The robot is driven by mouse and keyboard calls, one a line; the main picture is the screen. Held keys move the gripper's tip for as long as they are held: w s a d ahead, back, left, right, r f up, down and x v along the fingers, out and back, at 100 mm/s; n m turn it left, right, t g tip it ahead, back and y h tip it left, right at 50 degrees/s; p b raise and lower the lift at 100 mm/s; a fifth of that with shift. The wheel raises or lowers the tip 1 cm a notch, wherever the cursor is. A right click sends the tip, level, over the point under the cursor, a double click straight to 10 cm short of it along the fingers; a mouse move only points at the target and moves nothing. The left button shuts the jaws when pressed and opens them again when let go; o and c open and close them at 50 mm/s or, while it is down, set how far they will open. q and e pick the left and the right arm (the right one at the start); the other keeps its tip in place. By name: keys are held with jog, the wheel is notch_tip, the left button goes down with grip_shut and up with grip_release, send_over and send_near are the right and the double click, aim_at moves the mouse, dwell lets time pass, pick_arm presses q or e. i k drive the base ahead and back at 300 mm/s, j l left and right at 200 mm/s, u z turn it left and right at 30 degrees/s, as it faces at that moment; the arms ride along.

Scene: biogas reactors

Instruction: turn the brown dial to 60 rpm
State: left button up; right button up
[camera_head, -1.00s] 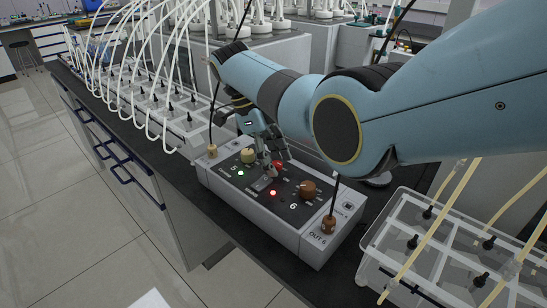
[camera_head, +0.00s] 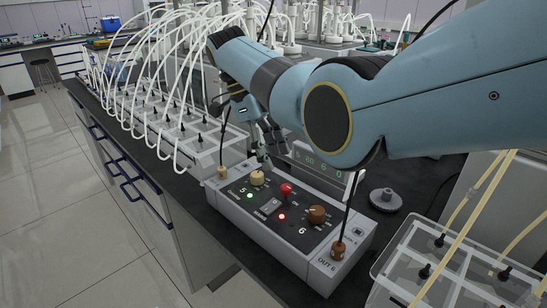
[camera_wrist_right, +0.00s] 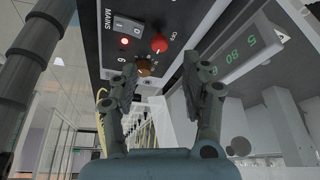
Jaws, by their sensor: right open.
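The brown dial (camera_head: 317,214) is a round knob beside the number 6 on the grey control box (camera_head: 262,231). It also shows in the right wrist view (camera_wrist_right: 146,67), between the fingers in the picture but beyond them. My right gripper (camera_head: 265,152) is open and empty, above the back edge of the box, apart from the dial. Its two fingers show in the right wrist view (camera_wrist_right: 163,80). My left gripper is out of view.
A cream dial (camera_head: 257,178) and a red knob (camera_head: 286,189) sit near the gripper on the same box. A clear tray with tubes (camera_head: 450,265) stands at the right, and a row of tubed vessels (camera_head: 190,130) at the left. A grey round piece (camera_head: 385,199) lies behind.

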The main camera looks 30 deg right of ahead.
aim_at(316, 213)
jog(key=k+j, duration=0.3)
jog(key=k, duration=0.15)
jog(key=k+j, duration=0.3)
jog(key=k, duration=0.15)
